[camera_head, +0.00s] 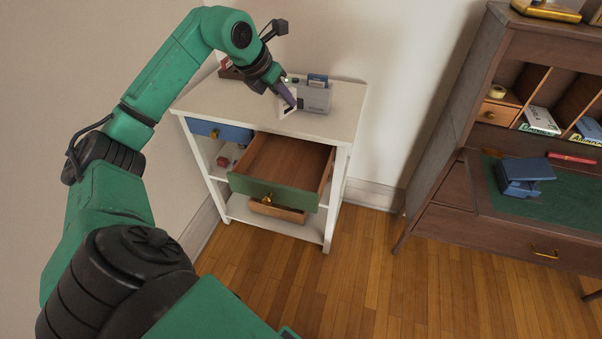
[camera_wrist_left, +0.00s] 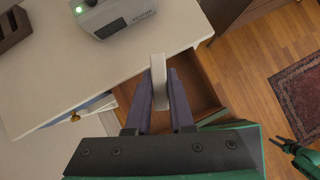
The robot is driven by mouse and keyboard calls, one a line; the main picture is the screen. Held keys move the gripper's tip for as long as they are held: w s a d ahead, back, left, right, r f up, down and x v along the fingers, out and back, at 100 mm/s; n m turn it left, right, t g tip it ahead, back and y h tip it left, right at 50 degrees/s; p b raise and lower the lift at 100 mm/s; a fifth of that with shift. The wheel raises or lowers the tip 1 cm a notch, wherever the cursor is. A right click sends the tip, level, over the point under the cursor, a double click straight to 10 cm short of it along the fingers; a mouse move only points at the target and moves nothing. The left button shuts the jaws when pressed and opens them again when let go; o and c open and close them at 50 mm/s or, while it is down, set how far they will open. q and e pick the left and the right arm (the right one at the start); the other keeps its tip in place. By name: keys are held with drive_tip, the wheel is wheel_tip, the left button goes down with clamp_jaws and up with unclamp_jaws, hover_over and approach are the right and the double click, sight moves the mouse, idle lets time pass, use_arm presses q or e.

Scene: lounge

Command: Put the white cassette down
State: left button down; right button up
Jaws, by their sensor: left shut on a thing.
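My left gripper (camera_head: 287,95) is shut on the white cassette (camera_head: 286,107), over the top of the white cabinet (camera_head: 228,108). In the left wrist view the cassette (camera_wrist_left: 158,82) stands edge-on between the dark fingers (camera_wrist_left: 164,98), near the cabinet's front edge. I cannot tell whether its lower end touches the top. A grey player (camera_head: 316,98) with a green light stands just behind and to the right of the gripper in the head view. My right gripper is partly visible at the right edge of the left wrist view (camera_wrist_left: 284,144); its jaws are too small to judge.
A green-fronted drawer (camera_head: 272,195) hangs open below the top; a blue-fronted drawer (camera_head: 219,131) is shut. A brown desk (camera_head: 470,188) stands right. The cabinet top's front left is clear.

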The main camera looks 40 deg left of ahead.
use_arm(q)
drive_tip(key=f, duration=0.6)
drive_tip(key=f+b, duration=0.1)
drive_tip(key=f, duration=0.6)
drive_tip(key=f+b, duration=0.1)
drive_tip(key=f, duration=0.5)
drive_tip(key=shift+w+a+f, duration=0.15)
drive_tip(key=shift+w+a, duration=0.05)
drive_tip(key=shift+a, duration=0.15)
drive_tip(key=shift+f, duration=0.2)
use_arm(e)
drive_tip(key=shift+w+a+f, duration=0.3)
drive_tip(key=shift+w+f, duration=0.1)
drive_tip(key=shift+f, duration=0.2)
drive_tip(key=shift+w+a+f, duration=0.25)
drive_tip(key=shift+w+f, duration=0.15)
drive_tip(key=shift+f, duration=0.2)
use_arm(q)
drive_tip(key=shift+f, duration=0.1)
use_arm(e)
drive_tip(key=shift+f, duration=0.1)
use_arm(q)
drive_tip(key=c, duration=0.8)
unclamp_jaws()
use_arm(e)
drive_tip(key=shift+w+a, duration=0.1)
drive_tip(key=shift+w, duration=0.15)
drive_tip(key=shift+s, duration=0.1)
